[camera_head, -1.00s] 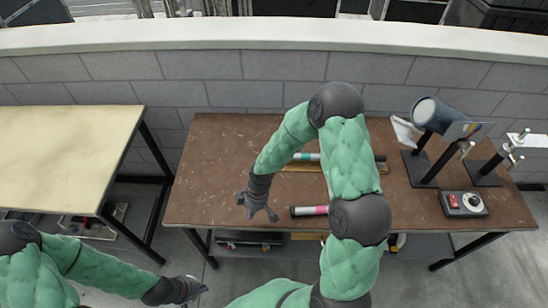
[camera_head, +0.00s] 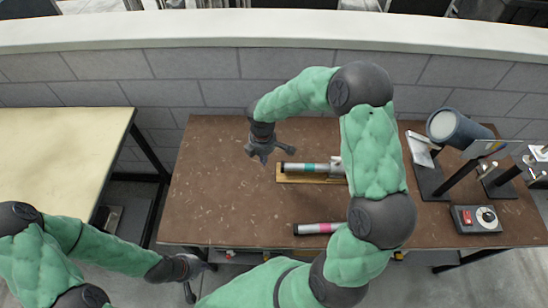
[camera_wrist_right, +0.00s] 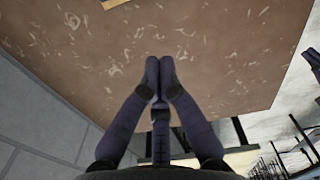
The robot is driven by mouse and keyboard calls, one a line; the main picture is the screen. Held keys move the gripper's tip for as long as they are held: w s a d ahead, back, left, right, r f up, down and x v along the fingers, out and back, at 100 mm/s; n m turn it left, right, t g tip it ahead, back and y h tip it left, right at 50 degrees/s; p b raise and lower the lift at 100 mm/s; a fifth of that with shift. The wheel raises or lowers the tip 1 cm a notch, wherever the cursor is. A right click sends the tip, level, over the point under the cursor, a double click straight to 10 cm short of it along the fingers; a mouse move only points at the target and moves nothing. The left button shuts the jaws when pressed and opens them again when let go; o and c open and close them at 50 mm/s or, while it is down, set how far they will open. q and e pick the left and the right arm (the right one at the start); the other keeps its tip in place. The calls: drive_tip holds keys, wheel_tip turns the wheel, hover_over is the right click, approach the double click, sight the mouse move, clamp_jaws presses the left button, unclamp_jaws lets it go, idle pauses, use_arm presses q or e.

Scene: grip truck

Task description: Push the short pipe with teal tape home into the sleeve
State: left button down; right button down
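The short pipe with teal tape (camera_head: 296,168) lies on a wooden board (camera_head: 290,179) on the brown table. Its right end meets a grey fitting, apparently the sleeve (camera_head: 337,163); my right arm hides what lies further right, so I cannot tell how deep the pipe sits. My right gripper (camera_head: 262,158) is just left of the pipe's free end, apart from it and pointing down. In the right wrist view its fingers (camera_wrist_right: 160,68) are together with nothing between them. My left gripper (camera_head: 200,282) is low at the left, off the table, with fingers spread and empty.
A pipe with pink tape (camera_head: 317,229) lies near the table's front edge, partly behind my right arm. A stand with a dark cylinder (camera_head: 458,128) and a control box with a red switch (camera_head: 475,219) are at the right. The brown table's left part (camera_head: 215,190) is clear.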

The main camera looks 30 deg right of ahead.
wheel_tip(320, 180, down, 10)
drive_tip(key=shift+w+d+r+b, duration=0.1)
drive_tip(key=shift+b, duration=1)
drive_tip(key=d, duration=0.3)
drive_tip(key=shift+s, duration=0.4)
drive_tip(key=shift+s+d, duration=0.15)
drive_tip(key=shift+d, duration=0.25)
drive_tip(key=shift+s+d, duration=0.25)
drive_tip(key=shift+d, duration=0.5)
drive_tip(key=shift+a, duration=0.15)
